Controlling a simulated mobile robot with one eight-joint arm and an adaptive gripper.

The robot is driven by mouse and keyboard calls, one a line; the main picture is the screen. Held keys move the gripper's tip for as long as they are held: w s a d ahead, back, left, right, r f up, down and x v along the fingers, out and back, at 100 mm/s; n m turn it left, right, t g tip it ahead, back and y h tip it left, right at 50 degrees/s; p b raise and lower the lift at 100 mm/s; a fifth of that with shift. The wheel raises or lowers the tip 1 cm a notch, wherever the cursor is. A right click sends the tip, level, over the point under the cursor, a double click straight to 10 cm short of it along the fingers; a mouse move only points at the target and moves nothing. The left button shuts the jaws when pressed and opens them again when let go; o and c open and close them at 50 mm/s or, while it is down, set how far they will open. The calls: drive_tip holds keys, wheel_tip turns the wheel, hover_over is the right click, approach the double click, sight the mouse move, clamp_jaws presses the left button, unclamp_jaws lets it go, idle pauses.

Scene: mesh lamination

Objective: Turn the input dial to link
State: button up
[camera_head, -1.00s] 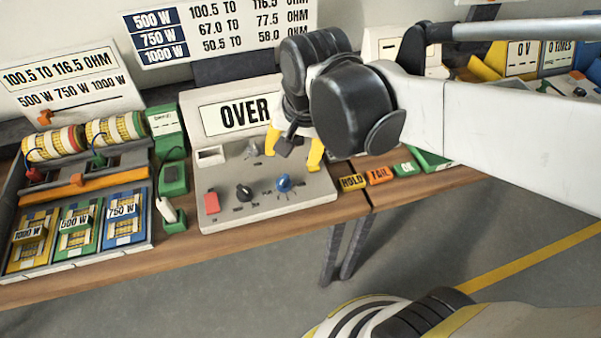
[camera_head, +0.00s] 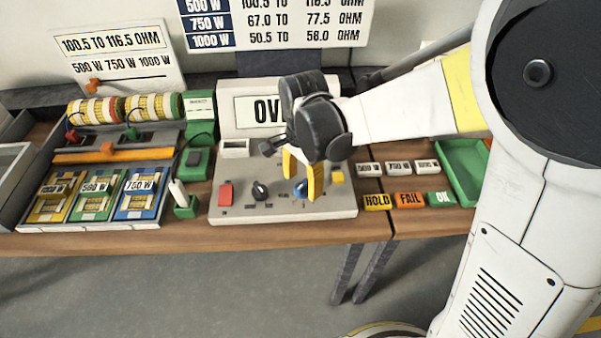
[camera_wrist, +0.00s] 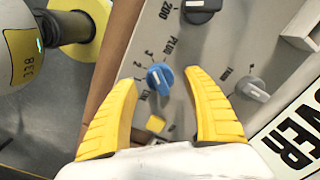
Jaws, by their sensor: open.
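The blue dial (camera_head: 300,190) is on the sloped face of the grey meter box (camera_head: 230,208), partly hidden by my fingers in the head view. In the wrist view the blue dial (camera_wrist: 160,77) is plain, with small printed labels beside it: PLUG, some numerals and what looks like LINK. Its pointer setting is hard to read. My gripper (camera_head: 302,180) is open, with its two yellow fingers pointing down at the panel. In the wrist view my gripper (camera_wrist: 162,80) has one fingertip on each side of the dial, with gaps; contact is not visible.
A black dial (camera_wrist: 200,8), a grey knob (camera_wrist: 253,90) and a yellow button (camera_wrist: 155,123) are near the blue dial. A red switch (camera_head: 225,193) is at the panel's left. HOLD (camera_head: 377,201), FAIL (camera_head: 410,199) and OK (camera_head: 440,198) blocks lie to the right.

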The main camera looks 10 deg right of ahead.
drive_tip(key=shift+f, duration=1.15)
drive_tip(key=shift+c, duration=0.2)
drive_tip(key=c, duration=1.2)
drive_tip(key=shift+n, duration=0.4)
drive_tip(key=n, duration=1.1)
drive_tip(key=shift+n+p, duration=0.3)
drive_tip(key=shift+n, duration=0.1)
drive_tip(key=n, duration=1.1)
drive_tip(key=shift+n, duration=0.4)
